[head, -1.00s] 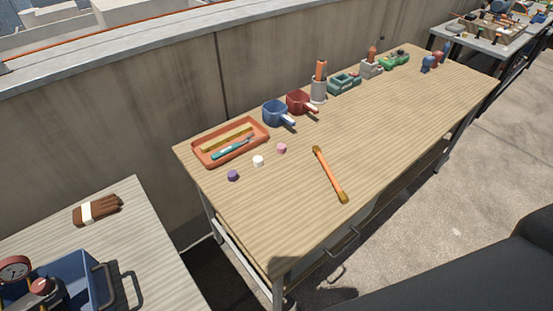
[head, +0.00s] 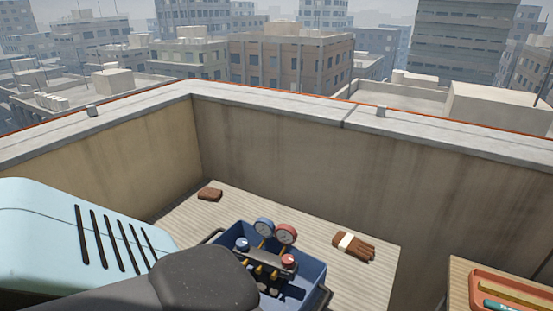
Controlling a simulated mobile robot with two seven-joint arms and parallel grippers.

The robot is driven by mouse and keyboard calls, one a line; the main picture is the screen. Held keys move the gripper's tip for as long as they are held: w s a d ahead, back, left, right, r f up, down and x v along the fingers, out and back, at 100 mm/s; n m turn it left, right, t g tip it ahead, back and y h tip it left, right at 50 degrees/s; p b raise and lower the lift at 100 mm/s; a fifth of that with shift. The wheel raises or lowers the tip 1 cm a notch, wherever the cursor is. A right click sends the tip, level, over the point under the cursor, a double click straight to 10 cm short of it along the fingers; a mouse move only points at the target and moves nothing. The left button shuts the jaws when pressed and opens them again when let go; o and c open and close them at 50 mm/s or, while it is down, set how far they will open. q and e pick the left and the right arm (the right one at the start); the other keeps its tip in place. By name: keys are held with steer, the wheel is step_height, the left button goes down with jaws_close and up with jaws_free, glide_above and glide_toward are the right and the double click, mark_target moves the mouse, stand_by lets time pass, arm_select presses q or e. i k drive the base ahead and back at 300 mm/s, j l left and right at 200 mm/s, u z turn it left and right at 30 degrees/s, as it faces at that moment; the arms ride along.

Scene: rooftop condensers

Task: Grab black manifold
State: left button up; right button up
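The black manifold (head: 262,262) sits in a blue open bin (head: 314,270) on the light wooden table. It carries a blue gauge (head: 264,227) and a red gauge (head: 286,234) on top, blue and red knobs at its ends, and brass fittings below. The lower left part of the bin is hidden behind a dark rounded shape in the foreground. Neither of my grippers is in view.
Brown gloves with a white band (head: 353,246) lie right of the bin, and a brown wallet-like item (head: 210,194) lies behind it. A second table with an orange tray (head: 474,290) is at right. A concrete parapet (head: 290,170) closes off the back.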

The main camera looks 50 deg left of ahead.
mark_target(270, 275)
steer(key=u, duration=1.65)
